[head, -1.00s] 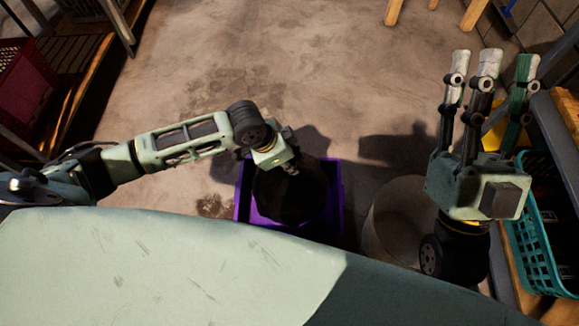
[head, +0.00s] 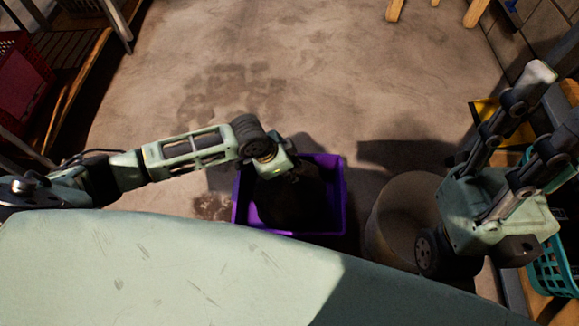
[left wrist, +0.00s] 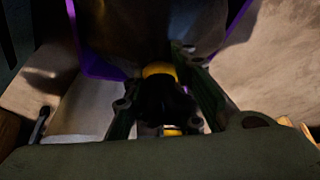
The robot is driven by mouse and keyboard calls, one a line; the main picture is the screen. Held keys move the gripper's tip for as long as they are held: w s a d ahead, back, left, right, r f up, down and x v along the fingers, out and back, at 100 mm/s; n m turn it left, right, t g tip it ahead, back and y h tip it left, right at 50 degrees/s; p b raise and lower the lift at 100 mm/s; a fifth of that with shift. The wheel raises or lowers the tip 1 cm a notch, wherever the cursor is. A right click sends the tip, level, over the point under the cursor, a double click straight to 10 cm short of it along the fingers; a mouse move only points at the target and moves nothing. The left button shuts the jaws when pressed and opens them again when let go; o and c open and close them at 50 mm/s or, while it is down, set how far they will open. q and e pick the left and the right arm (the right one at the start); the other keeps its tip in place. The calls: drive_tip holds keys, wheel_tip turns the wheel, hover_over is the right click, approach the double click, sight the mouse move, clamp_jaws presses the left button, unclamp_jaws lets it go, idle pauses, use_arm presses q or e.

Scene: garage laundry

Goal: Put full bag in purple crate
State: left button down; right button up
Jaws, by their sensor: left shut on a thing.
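The full bag is a dark, rounded bundle (head: 292,205) inside the outline of the purple crate (head: 341,190) in the head view. In the left wrist view the bag (left wrist: 150,25) fills the top, with a yellow band at its neck. The crate's purple edge (left wrist: 88,62) shows behind it. My left gripper (head: 288,176) is above the crate, shut on the bag's neck. Its fingertips are dark and hard to make out, and whether the bag touches the crate floor is hidden. My right gripper (head: 556,98) is empty at the right, its fingers spread.
A round beige bin (head: 392,215) stands right of the crate. A teal basket (head: 552,268) is on the right-hand shelf, partly behind my right arm. A red crate (head: 20,80) sits on a rack at the far left. The floor beyond the purple crate is clear.

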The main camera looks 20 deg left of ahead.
use_arm(q)
drive_tip(key=shift+w+d, duration=0.1)
drive_tip(key=shift+w, duration=0.05)
drive_tip(key=c, duration=1.5)
unclamp_jaws()
drive_tip(key=shift+f, duration=0.15)
drive_tip(key=shift+o, duration=0.2)
